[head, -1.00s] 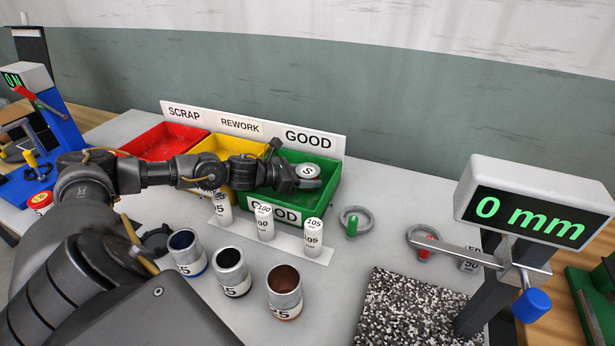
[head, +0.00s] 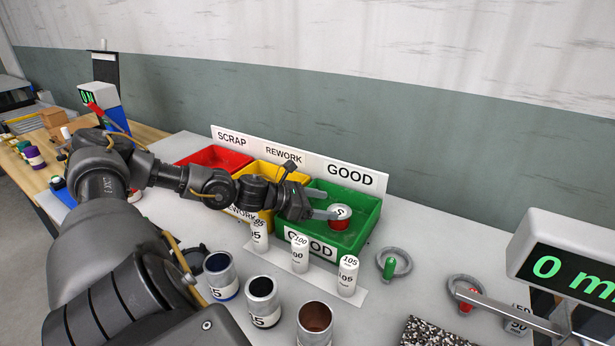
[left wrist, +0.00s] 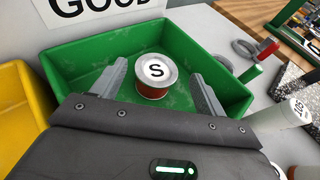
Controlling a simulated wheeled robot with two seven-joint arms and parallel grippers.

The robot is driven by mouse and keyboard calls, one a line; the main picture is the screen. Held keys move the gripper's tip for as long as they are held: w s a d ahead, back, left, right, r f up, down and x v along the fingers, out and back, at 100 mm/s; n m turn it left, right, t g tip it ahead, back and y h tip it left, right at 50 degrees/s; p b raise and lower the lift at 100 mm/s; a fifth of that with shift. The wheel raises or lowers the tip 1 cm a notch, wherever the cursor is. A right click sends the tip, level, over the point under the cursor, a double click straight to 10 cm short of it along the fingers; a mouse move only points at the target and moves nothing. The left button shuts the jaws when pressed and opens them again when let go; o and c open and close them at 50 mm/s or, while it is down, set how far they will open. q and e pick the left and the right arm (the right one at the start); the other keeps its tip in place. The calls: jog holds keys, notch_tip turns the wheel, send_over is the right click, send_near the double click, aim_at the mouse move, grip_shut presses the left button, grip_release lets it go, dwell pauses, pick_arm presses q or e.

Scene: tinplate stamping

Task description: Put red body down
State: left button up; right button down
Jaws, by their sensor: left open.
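The red body (head: 340,221) is a short red can with a silver lid marked S. It stands upright inside the green GOOD bin (head: 366,229), and it also shows in the left wrist view (left wrist: 154,88). My left gripper (head: 328,214) reaches over the green bin. Its fingers are open on both sides of the can, with gaps visible in the left wrist view (left wrist: 161,84). The can appears to rest on the bin floor. My right gripper is not in view.
A yellow bin (head: 246,176) and red bin (head: 232,158) stand left of the green one. White cylinders (head: 300,256) stand in front, with metal cups (head: 262,300) nearer. Ring gauges (head: 400,262) and a 0 mm display (head: 575,262) are at right.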

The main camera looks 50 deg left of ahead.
pick_arm(q)
jog(key=v, duration=0.3)
jog(key=shift+s+a+b, duration=0.1)
jog(key=shift+s+b, duration=0.1)
jog(key=shift+b, duration=0.1)
jog(key=shift+s+a+r, duration=0.15)
jog(key=shift+s+r, duration=0.15)
jog(key=shift+s, duration=0.15)
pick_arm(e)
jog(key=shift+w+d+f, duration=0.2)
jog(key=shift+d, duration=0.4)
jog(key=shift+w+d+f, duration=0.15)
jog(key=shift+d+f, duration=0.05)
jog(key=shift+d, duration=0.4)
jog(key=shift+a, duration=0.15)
